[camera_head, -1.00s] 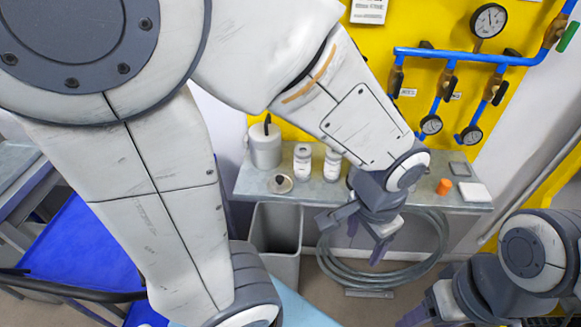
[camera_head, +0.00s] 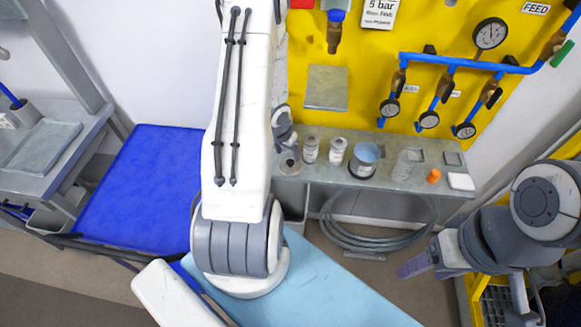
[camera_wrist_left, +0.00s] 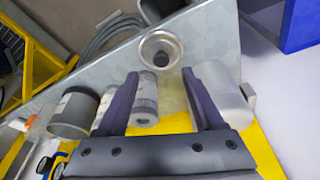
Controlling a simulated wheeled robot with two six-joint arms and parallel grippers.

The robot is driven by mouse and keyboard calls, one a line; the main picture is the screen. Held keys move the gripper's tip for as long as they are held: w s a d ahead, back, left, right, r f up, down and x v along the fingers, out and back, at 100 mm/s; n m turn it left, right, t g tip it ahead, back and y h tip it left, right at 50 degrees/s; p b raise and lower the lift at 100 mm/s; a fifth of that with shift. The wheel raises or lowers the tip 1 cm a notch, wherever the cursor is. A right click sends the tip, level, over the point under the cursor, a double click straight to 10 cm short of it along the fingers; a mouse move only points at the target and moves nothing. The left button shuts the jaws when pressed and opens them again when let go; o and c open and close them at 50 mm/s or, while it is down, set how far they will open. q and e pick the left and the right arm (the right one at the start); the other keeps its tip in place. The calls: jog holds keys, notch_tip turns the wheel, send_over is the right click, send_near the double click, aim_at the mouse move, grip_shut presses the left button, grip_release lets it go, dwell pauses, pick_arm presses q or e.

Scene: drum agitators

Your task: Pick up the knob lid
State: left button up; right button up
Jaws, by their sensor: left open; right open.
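The knob lid (camera_wrist_left: 160,48) is a round metal disc with a dark central knob, lying on the grey bench top in the left wrist view. In the head view the lid (camera_head: 288,165) shows partly beside my left arm, at the bench's left end. My left gripper (camera_wrist_left: 161,76) is open and empty; its two fingertips point toward the lid, with the lid just beyond the gap. In the head view the left gripper (camera_head: 283,128) is mostly hidden by its arm. My right gripper (camera_head: 418,264) is open and empty at the lower right, away from the bench.
A pale canister (camera_wrist_left: 226,98) stands beside the left fingers. An orange cap (camera_head: 433,176) lies further right. A coiled hose (camera_head: 370,238) hangs below the bench.

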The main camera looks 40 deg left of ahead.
aim_at(290, 161)
pick_arm(q)
jog(key=shift+x, duration=3.2)
jog(key=shift+a+r, duration=0.1)
grip_shut()
